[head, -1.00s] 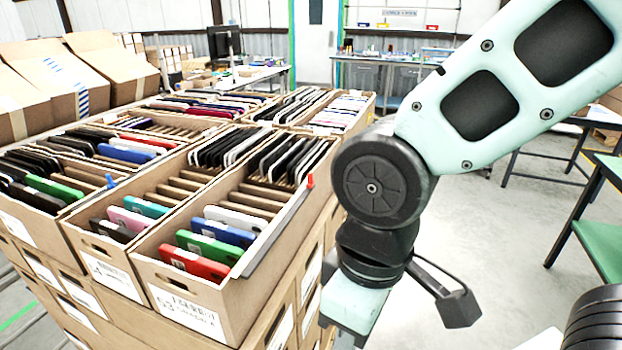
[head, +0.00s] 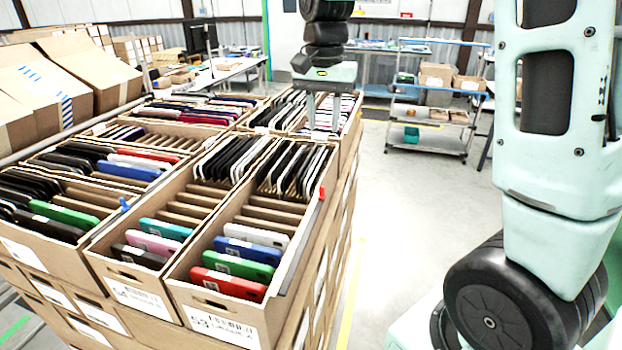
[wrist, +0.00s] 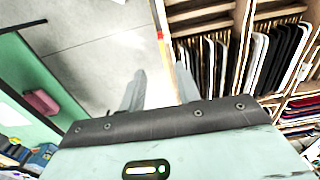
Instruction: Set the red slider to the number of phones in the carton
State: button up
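The red slider (head: 321,192) is a small red tab on the right top edge of the front right carton (head: 222,325). This carton holds red (head: 228,284), green (head: 238,266), blue (head: 248,250) and white (head: 256,235) phones at the front. Several dark and pale-edged phones (head: 292,168) stand tilted at its back, with bare dividers between. My gripper (head: 323,112) hangs fingers down beyond the slider, over the far right cartons' edge in the picture. In the wrist view its two fingers (wrist: 160,92) are apart, with nothing seen between them. The slider shows red beyond them (wrist: 160,36).
Large open cartons (head: 70,75) stand at the back left. A shelf trolley (head: 432,100) stands at the back right. The floor (head: 400,210) right of the stack is clear.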

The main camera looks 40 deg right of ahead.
aim_at(322, 192)
notch_tip(322, 192, down, 16)
jog(key=p, duration=0.3)
jog(key=shift+r+p, duration=0.1)
jog(key=shift+p, duration=0.2)
grip_shut()
